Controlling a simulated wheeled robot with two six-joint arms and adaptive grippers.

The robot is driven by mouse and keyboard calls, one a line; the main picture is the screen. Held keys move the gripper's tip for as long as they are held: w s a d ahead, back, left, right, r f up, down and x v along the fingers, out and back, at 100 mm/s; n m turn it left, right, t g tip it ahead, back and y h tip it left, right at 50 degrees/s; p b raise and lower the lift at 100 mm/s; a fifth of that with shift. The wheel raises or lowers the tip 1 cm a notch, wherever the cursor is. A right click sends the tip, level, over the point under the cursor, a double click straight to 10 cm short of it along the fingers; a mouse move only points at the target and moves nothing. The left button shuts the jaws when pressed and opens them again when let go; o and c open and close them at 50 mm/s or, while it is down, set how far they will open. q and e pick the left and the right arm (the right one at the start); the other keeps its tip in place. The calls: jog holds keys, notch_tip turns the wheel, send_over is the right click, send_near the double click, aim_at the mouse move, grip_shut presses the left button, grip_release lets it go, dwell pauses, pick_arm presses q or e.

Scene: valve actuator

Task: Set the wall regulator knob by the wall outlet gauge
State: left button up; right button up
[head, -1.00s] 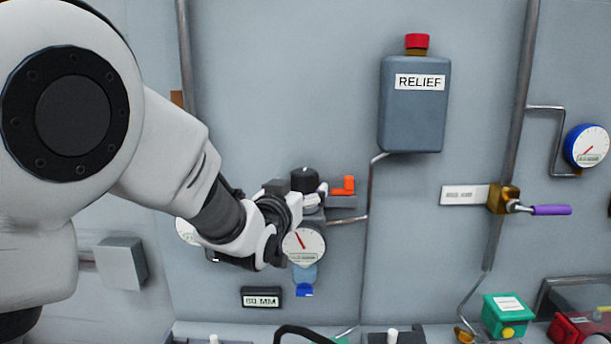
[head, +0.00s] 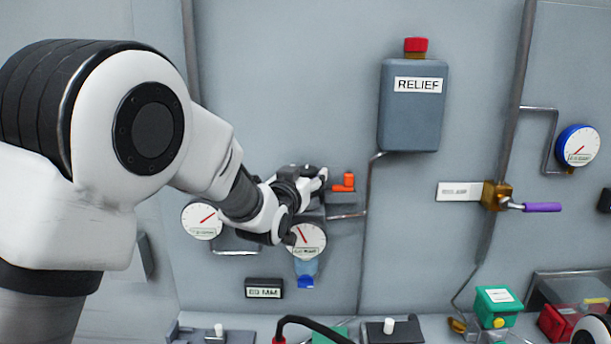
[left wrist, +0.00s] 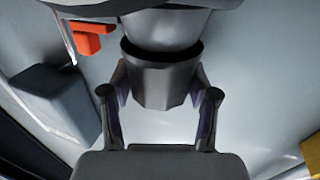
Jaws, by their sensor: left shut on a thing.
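The wall regulator stands left of centre in the head view, mostly hidden behind my left gripper (head: 318,176). Its dark grey knob (left wrist: 163,82) fills the space between the two fingers in the left wrist view. The fingers are shut on the knob, one on each side. A round white gauge (head: 309,240) with a red needle tilted up-left hangs just below the gripper. A second white gauge (head: 202,219) is further left, its needle pointing up-right. I cannot tell which is the outlet gauge, and their labels are too small to read. My right gripper is not in view.
An orange handle (head: 344,182) sits close right of my left gripper. A grey RELIEF box (head: 413,105) with a red cap hangs up-right. A purple-handled valve (head: 540,207) and a blue-rimmed gauge (head: 578,147) are further right. A small display (head: 264,288) is below.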

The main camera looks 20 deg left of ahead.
pick_arm(q)
jog(key=shift+a+m+h+b, duration=0.1)
jog(key=shift+m+h+b, duration=0.35)
jog(key=shift+h, duration=0.35)
jog(key=shift+r+m+g+h, duration=0.15)
jog(key=shift+m+g+h, duration=0.15)
jog(key=shift+m+h, duration=0.65)
jog(key=shift+h+p, duration=0.3)
jog(key=shift+h, duration=0.25)
jog(key=o, duration=1.2)
jog(key=shift+w, duration=0.15)
jog(key=shift+w+d+f, duration=0.2)
jog(key=shift+f, duration=0.05)
jog(key=v, duration=1.2)
